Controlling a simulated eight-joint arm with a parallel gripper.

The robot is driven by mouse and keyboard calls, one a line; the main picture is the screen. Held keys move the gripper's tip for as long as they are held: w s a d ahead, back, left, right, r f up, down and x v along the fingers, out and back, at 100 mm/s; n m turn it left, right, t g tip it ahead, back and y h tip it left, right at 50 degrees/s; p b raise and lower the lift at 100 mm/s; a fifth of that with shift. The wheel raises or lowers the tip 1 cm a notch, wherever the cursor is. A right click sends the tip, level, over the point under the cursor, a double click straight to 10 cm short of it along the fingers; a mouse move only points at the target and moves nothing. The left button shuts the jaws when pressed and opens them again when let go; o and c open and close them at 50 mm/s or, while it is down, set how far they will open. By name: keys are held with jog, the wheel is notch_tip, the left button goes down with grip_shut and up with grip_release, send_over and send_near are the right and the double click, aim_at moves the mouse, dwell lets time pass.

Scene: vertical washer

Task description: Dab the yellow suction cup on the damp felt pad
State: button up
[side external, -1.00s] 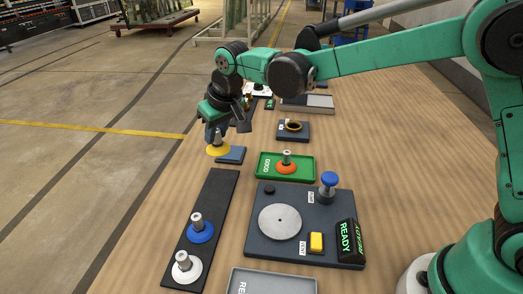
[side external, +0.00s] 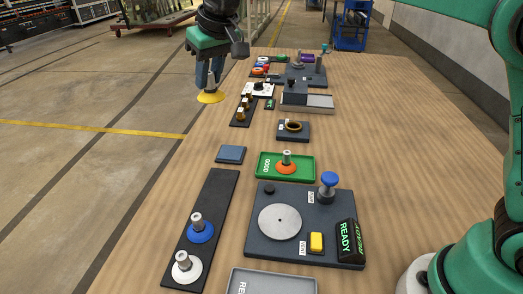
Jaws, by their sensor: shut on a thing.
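My gripper (side external: 210,82) is shut on the yellow suction cup (side external: 210,97) and holds it upright, wide rim down, in the air toward the far left of the table. The blue-grey square felt pad (side external: 230,154) lies flat on the table, nearer and a little to the right of the cup in the picture. Its whole top shows and nothing touches it. The cup is clearly apart from the pad. Whether the cup's rim is damp cannot be seen.
A dark strip (side external: 212,217) holds a blue cup (side external: 201,229) and a white cup (side external: 186,266). A green GOOD tray (side external: 264,177) holds an orange cup (side external: 286,168). A dark test station with a READY display (side external: 345,237) stands nearer. Brass fittings (side external: 244,107) stand right of the held cup.

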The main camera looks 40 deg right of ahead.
grip_shut()
jog(key=shift+w+d+f, duration=1.05)
jog(key=shift+w+f, duration=0.05)
jog(key=shift+f, duration=1.95)
jog(key=shift+w+d+f, duration=1)
jog(key=shift+w+f, duration=0.1)
jog(key=shift+f, duration=2)
jog(key=shift+w+d+f, duration=1.05)
jog(key=shift+w+f, duration=0.05)
jog(key=shift+f, duration=1.95)
jog(key=shift+f, duration=0.6)
notch_tip(320, 180, up, 7)
